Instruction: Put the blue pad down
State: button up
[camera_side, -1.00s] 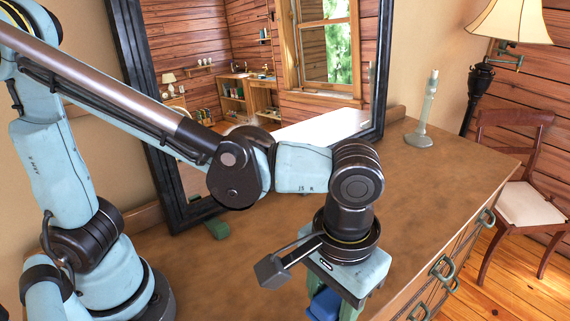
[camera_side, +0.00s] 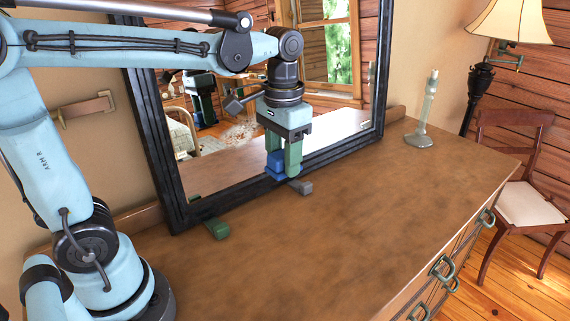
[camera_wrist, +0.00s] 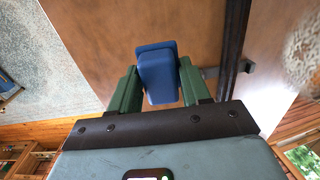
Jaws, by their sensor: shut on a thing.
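The blue pad (camera_side: 277,166) is between the green fingers of my gripper (camera_side: 284,168), which is shut on it. The gripper points down just in front of the mirror's lower frame. The fingers hide part of the pad in the side view. In the wrist view the pad (camera_wrist: 157,70) shows as a blue block standing out past the fingertips of my gripper (camera_wrist: 158,88). Whether the pad touches the dresser top cannot be told.
The large black-framed mirror (camera_side: 178,180) leans at the back of the brown dresser top (camera_side: 330,230). A green block (camera_side: 217,229) and a grey block (camera_side: 301,187) lie at its lower edge. A pale glass candlestick (camera_side: 428,110) stands at back right. The dresser's front and middle are clear.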

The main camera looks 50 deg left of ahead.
jog(key=s+d+f, duration=0.2)
jog(key=s+d, duration=0.1)
jog(key=d, duration=0.5)
jog(key=s+d+f, duration=0.3)
jog(key=d, duration=0.4)
jog(key=s+d+f, duration=0.2)
jog(key=s+d, duration=0.1)
jog(key=d, duration=0.5)
send_over(341, 289)
notch_tip(341, 289, down, 6)
jog(key=shift+f, duration=2.2)
jog(key=shift+f, duration=0.2)
jog(key=o, duration=0.9)
jog(key=shift+r, duration=0.15)
